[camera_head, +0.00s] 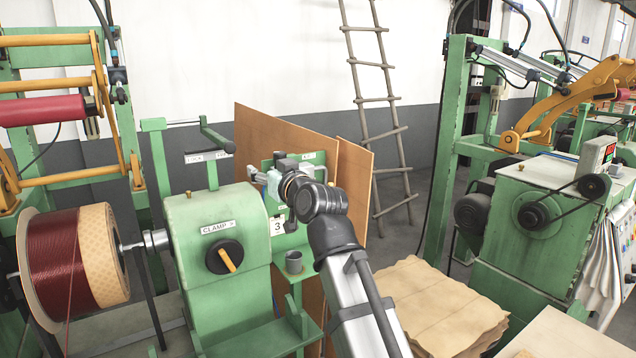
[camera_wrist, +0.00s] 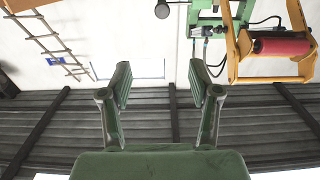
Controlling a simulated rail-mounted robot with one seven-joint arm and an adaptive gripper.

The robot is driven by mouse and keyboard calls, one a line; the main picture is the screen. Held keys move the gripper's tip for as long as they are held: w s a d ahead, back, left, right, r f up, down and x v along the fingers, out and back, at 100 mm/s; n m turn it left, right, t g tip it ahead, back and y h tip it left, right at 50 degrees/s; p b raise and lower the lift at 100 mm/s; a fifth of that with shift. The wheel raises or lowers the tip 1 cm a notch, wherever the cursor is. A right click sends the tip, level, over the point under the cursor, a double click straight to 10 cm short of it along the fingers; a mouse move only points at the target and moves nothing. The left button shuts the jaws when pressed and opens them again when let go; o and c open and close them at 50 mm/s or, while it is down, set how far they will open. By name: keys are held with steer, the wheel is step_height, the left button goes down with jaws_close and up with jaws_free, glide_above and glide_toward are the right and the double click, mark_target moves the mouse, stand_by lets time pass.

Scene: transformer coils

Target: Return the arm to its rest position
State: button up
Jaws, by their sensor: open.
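My arm (camera_head: 355,280) rises from the bottom of the head view, with its dark wrist joint (camera_head: 325,203) in front of the small green stand marked 3. In the head view my gripper is mostly hidden behind the wrist, so its fingers cannot be made out. In the wrist view my gripper (camera_wrist: 160,82) has its two green fingers spread wide apart. Nothing is between them; only the wall and the grey roof show behind.
A green clamp machine (camera_head: 215,250) stands left of my arm, beside a wire spool (camera_head: 72,262). Brown boards (camera_head: 270,125) and a ladder (camera_head: 377,98) are behind. Stacked brown sheets (camera_head: 440,305) lie to the right, near another green machine (camera_head: 535,225).

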steer(key=d+f+m+g+h, duration=0.1)
steer(key=d+f+g+h, duration=0.15)
steer(key=f, duration=1.25)
steer(key=d+f+m+g+h, duration=0.15)
steer(key=f+g, duration=0.25)
steer(key=f, duration=1.1)
steer(key=s+d+f+m+g+h, duration=0.15)
steer(key=s+d+f, duration=0.3)
steer(key=f, duration=0.85)
steer(key=s+d+f+g+h, duration=0.25)
steer(key=s+d+f, duration=0.2)
steer(key=f, duration=0.95)
steer(key=s+d+f+m+g+h, duration=0.1)
steer(key=s+d+f+g, duration=0.25)
steer(key=s+f, duration=0.5)
steer(key=s+d+f+g, duration=0.2)
steer(key=s+d+f, duration=0.3)
steer(key=s+f, duration=0.3)
steer(key=s+d+f+g, duration=0.2)
steer(key=s+f, duration=0.2)
steer(key=s, duration=0.4)
steer(key=s+d+f+m+g, duration=0.1)
steer(key=s+d+f+g, duration=0.1)
steer(key=s+f, duration=0.3)
steer(key=s+d+f+g, duration=0.2)
steer(key=s+d+f, duration=0.1)
steer(key=s, duration=0.8)
steer(key=shift+s+f+h, duration=0.2)
steer(key=shift+f+h, duration=0.1)
steer(key=shift+f, duration=0.45)
